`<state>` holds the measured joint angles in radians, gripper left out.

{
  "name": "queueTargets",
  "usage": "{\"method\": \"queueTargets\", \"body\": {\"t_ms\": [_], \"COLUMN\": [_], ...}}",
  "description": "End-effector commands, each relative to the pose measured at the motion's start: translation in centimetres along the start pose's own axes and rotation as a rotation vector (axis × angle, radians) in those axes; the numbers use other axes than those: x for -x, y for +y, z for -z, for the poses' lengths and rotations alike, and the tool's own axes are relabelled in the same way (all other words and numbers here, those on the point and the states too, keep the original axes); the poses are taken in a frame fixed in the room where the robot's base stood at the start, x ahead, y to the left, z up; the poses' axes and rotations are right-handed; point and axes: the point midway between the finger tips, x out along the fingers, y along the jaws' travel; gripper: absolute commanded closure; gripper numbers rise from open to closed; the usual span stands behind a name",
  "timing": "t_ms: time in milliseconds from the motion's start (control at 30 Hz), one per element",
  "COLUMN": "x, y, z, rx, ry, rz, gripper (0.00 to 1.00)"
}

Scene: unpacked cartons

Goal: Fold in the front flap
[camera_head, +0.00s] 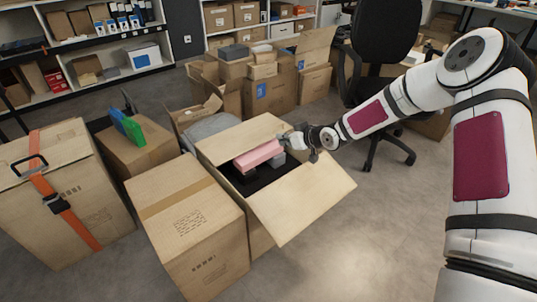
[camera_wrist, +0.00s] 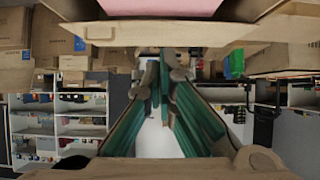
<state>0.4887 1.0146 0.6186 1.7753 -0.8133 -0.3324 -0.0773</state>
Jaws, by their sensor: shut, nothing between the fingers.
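An open brown carton stands in the middle of the head view. A wide flap (camera_head: 300,197) spreads outward from its right side, toward the lower right. Another flap or panel (camera_head: 235,138) lies along its far left edge. A pink box (camera_head: 258,153) and dark contents show inside the opening. I cannot tell for sure which flap is the front one. My gripper (camera_head: 289,142) is shut and empty at the carton's far right corner, beside the pink box and above the wide flap's upper end. In the wrist view my gripper's fingers (camera_wrist: 160,75) converge, with a cardboard edge (camera_wrist: 170,33) close by.
A closed carton (camera_head: 190,225) stands against the open one at the near left. A strapped carton (camera_head: 60,200) and one with green and blue folders (camera_head: 128,127) stand farther left. More cartons (camera_head: 265,88) and an office chair (camera_head: 385,60) are behind.

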Motion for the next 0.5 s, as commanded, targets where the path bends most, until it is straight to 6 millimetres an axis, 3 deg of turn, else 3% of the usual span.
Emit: {"method": "queueTargets", "body": {"t_ms": [500], "x": [-7.6], "y": [0.0], "z": [-1.0], "rx": [-0.001], "ry": [0.000], "rz": [0.001], "gripper": [1.00]}}
